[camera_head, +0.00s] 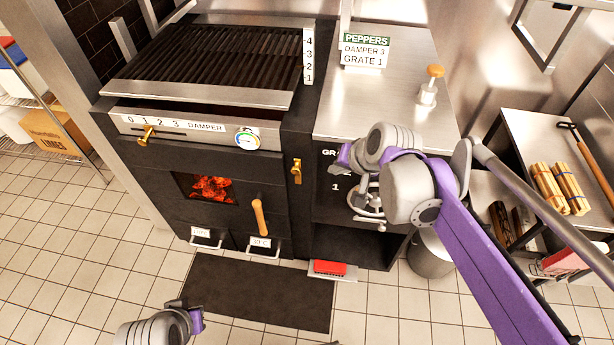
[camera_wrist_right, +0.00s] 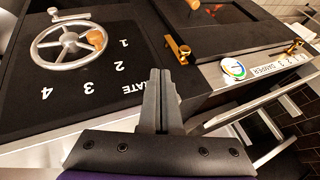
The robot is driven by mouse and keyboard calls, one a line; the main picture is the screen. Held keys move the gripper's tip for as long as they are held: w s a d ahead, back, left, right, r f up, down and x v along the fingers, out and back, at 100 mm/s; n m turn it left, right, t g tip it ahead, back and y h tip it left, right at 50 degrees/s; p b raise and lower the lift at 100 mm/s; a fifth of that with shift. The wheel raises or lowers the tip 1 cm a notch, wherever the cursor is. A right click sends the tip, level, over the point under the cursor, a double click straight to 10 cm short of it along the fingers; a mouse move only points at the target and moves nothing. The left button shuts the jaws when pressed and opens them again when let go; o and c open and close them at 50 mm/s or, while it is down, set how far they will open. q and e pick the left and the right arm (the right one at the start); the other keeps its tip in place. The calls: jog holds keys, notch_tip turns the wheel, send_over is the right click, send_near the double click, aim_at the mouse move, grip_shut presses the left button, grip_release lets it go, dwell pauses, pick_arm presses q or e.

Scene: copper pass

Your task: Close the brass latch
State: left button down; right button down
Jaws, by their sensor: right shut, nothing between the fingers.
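The brass latch (camera_head: 297,171) is on the black front of the grill oven, at the right edge of the fire door (camera_head: 225,205). The door has a glowing window and a wooden handle (camera_head: 260,217). It looks about flush with the front; I cannot tell if a small gap remains. The latch also shows in the right wrist view (camera_wrist_right: 178,48), beyond my fingertips and apart from them. My right gripper (camera_wrist_right: 160,73) is shut and empty, in front of the panel right of the latch. My left arm's end (camera_head: 180,312) is low at the bottom left, its fingers unclear.
A grey handwheel (camera_head: 367,203) with an orange knob in the wrist view (camera_wrist_right: 96,39) is on the panel beside the latch. The damper strip (camera_head: 195,128) with its brass lever (camera_head: 146,135) is above the door. A dark mat (camera_head: 250,295) lies on open floor.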

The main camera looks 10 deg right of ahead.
jog(key=shift+w, duration=0.2)
jog(key=w+a+f+b, duration=0.2)
jog(key=w+a+f, duration=0.3)
jog(key=w+f, duration=0.2)
jog(key=shift+w+f, duration=0.2)
jog(key=shift+f, duration=0.7)
jog(key=shift+a, duration=0.1)
